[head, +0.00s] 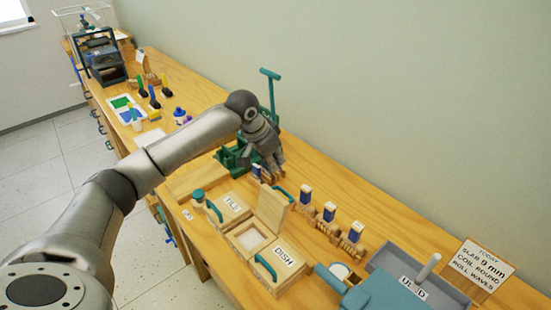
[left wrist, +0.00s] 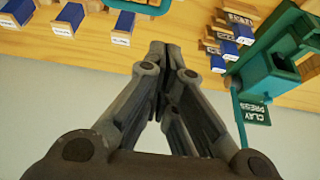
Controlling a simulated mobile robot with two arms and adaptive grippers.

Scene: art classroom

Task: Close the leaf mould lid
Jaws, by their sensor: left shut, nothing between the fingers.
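Three wooden moulds with green handles stand in a row on the table. The middle mould (head: 238,239) is open and shows a pale inside; its name is not readable. Its lid (head: 272,209) stands raised at the back edge, with a green handle (head: 284,194) on its far side. The moulds beside it, labelled TILE (head: 228,209) and DISH (head: 277,265), are closed. My left gripper (head: 273,178) is shut and empty, above and behind the raised lid, apart from it as far as I can tell. It also shows shut in the left wrist view (left wrist: 163,50). My right gripper is out of view.
A green clay press (head: 233,157) stands close behind my left gripper. Several blue-labelled blocks (head: 329,212) on wooden holders line the table right of the lid. A grey tray (head: 453,292) and a sign (head: 482,264) are at the right. A wall runs along the back.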

